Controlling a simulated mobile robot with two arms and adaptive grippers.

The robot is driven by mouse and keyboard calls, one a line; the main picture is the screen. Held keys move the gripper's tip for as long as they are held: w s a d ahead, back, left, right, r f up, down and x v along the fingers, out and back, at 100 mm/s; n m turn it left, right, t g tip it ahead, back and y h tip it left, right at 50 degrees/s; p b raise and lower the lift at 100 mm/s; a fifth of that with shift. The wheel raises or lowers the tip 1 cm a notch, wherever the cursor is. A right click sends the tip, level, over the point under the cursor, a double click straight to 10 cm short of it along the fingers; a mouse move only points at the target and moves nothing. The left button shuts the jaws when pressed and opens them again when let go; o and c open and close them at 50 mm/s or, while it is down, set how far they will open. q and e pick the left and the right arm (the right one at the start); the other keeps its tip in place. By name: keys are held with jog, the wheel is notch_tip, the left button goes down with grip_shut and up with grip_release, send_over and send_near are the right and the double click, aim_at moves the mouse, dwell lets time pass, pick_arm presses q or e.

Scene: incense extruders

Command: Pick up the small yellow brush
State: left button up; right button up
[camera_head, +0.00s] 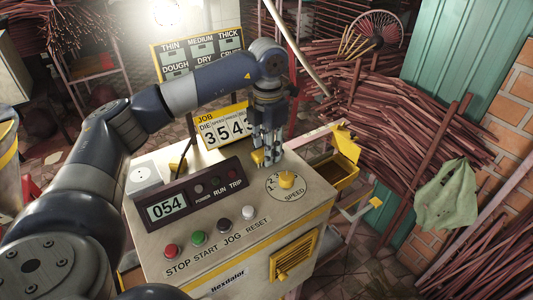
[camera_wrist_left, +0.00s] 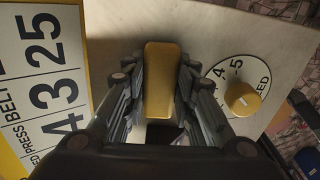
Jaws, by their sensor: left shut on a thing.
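The small yellow brush (camera_wrist_left: 161,75) shows in the left wrist view as a rounded yellow block between the fingers. In the head view, a little of its yellow (camera_head: 258,156) shows at the fingertips. My left gripper (camera_head: 267,158) points down over the rear of the pale machine top and is shut on the brush. In the left wrist view, the fingers (camera_wrist_left: 161,110) lie on both sides of it. The brush's underside is hidden, and I cannot tell whether it touches the top. My right gripper is not in view.
The pale control box (camera_head: 235,235) carries a yellow speed knob (camera_head: 287,179) right of the gripper, a display panel (camera_head: 190,195) and several buttons. A job number sign (camera_head: 226,128) stands close behind. A yellow tray (camera_head: 333,170) is at right, with stacked red-brown sticks (camera_head: 400,110) beyond.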

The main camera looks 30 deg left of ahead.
pick_arm(q)
jog(key=shift+w+r+b, duration=0.1)
jog(key=shift+r+b, duration=0.4)
jog(key=shift+r, duration=0.25)
jog(key=shift+r+b, duration=0.4)
jog(key=shift+r, duration=0.4)
jog(key=s+d+b, duration=0.1)
jog(key=s, duration=0.4)
jog(key=s+d+r+b, duration=0.1)
jog(key=s+d, duration=0.1)
jog(key=s, duration=0.2)
jog(key=s+d+b, duration=0.1)
jog(key=s, duration=0.4)
jog(key=shift+s+d+r, duration=0.15)
jog(key=shift+s+r, duration=0.2)
jog(key=shift+r, duration=0.05)
jog(key=shift+s+d, duration=0.15)
jog(key=shift+s, duration=0.25)
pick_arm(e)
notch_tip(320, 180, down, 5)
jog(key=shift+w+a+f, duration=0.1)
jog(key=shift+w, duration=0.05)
pick_arm(q)
jog(key=shift+o, duration=1.2)
jog(key=shift+c, duration=0.6)
